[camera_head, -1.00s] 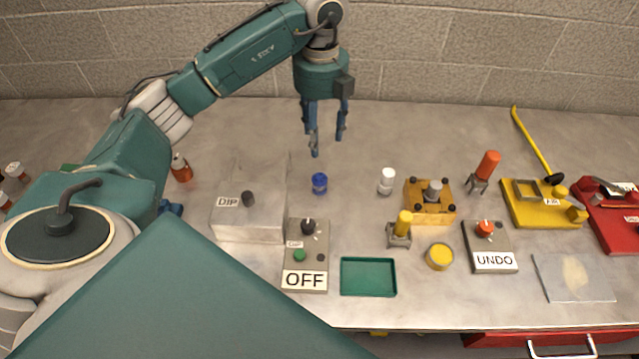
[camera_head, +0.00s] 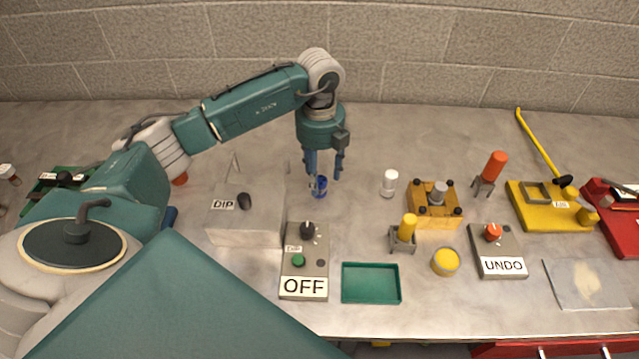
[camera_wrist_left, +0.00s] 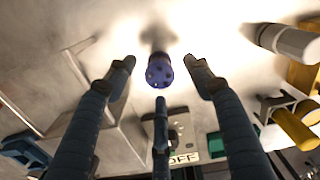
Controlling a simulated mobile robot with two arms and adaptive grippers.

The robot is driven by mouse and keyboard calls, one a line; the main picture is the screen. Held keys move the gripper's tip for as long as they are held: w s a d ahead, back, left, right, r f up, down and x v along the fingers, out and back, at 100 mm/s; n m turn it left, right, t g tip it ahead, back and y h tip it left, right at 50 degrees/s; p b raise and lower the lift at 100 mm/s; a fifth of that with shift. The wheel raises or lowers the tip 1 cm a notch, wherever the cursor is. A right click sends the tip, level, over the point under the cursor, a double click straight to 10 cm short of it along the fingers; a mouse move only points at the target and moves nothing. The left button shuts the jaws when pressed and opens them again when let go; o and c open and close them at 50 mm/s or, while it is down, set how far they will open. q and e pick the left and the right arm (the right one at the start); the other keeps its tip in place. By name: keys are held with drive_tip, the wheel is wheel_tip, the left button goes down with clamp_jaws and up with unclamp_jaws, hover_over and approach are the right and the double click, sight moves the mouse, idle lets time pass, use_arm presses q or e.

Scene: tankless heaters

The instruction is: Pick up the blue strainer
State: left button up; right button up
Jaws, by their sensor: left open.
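The blue strainer (camera_head: 319,186) is a small dark blue cup standing on the grey table, right of the DIP box. In the left wrist view the strainer (camera_wrist_left: 158,72) shows small holes and sits between the spread fingers. My left gripper (camera_head: 322,180) is open, pointing down right above and around the strainer. In the left wrist view its fingers (camera_wrist_left: 160,80) are apart from the strainer, with gaps on both sides. In the head view the fingers partly cover the strainer. My right gripper is not in view.
The grey DIP box (camera_head: 245,222) stands close on the left, and the OFF control box (camera_head: 304,262) in front. A white cylinder (camera_head: 389,184) stands to the right, beside a yellow block (camera_head: 434,212). A green tray (camera_head: 371,283) lies at the front. The table behind is clear.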

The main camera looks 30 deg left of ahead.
sight(319, 180)
use_arm(q)
wheel_tip(319, 180, down, 3)
drive_tip(key=shift+f+p, duration=0.15)
drive_tip(key=shift+p, duration=0.3)
drive_tip(key=shift+a+f, duration=0.1)
drive_tip(key=shift+f, duration=0.05)
drive_tip(key=c, duration=1.3)
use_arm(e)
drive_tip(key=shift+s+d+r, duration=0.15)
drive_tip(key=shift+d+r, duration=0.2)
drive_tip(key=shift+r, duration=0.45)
